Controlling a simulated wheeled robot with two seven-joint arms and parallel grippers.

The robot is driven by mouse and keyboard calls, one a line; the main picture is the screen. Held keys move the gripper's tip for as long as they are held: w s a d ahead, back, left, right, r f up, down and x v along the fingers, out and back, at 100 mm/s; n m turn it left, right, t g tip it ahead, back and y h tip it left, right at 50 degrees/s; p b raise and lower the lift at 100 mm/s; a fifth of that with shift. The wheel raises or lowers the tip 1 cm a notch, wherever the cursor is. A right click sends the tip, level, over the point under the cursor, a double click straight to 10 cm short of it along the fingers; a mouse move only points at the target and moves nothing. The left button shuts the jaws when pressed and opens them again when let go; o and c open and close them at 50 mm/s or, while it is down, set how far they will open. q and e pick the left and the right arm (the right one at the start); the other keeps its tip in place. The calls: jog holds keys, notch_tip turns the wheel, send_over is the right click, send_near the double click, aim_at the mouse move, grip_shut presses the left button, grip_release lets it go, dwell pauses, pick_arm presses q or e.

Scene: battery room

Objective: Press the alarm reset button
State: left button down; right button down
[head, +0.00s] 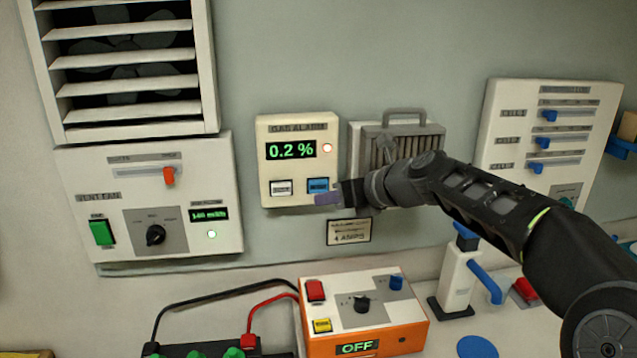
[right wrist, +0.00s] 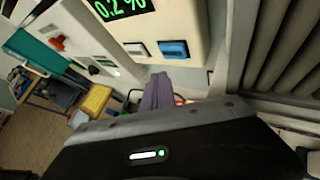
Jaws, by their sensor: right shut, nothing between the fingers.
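The gas alarm box (head: 297,130) is a cream box on the wall. In the right wrist view the blue button (right wrist: 173,50) is right of the white one (right wrist: 135,49). My right gripper (head: 328,199) is shut and empty, its purple-grey fingertips just below and right of the blue button. The fingertips (right wrist: 158,80) look apart from the button in the wrist view. My left gripper is not in view.
A grey handled unit (head: 405,125) stands close right of the alarm box, behind my right arm. The vent fan panel (head: 150,190) is to the left. An orange and white box (head: 365,335) reading OFF is below. Bare wall surrounds the alarm box above.

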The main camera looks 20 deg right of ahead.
aim_at(312, 193)
jog(key=shift+w+d+p, duration=0.2)
jog(key=shift+w+p, duration=0.2)
jog(key=shift+w, duration=0.55)
jog(key=shift+r, duration=0.1)
dwell(1.3)
jog(key=shift+w+d+p, duration=0.1)
jog(key=shift+w+p, duration=0.3)
jog(key=shift+p, duration=0.15)
jog(key=shift+w+d+p, duration=0.1)
jog(key=shift+w+p, duration=0.25)
jog(key=shift+p, duration=0.05)
dwell(0.5)
dwell(0.4)
jog(key=shift+s+a, duration=0.2)
jog(key=shift+s, duration=0.6)
jog(key=shift+s, duration=0.1)
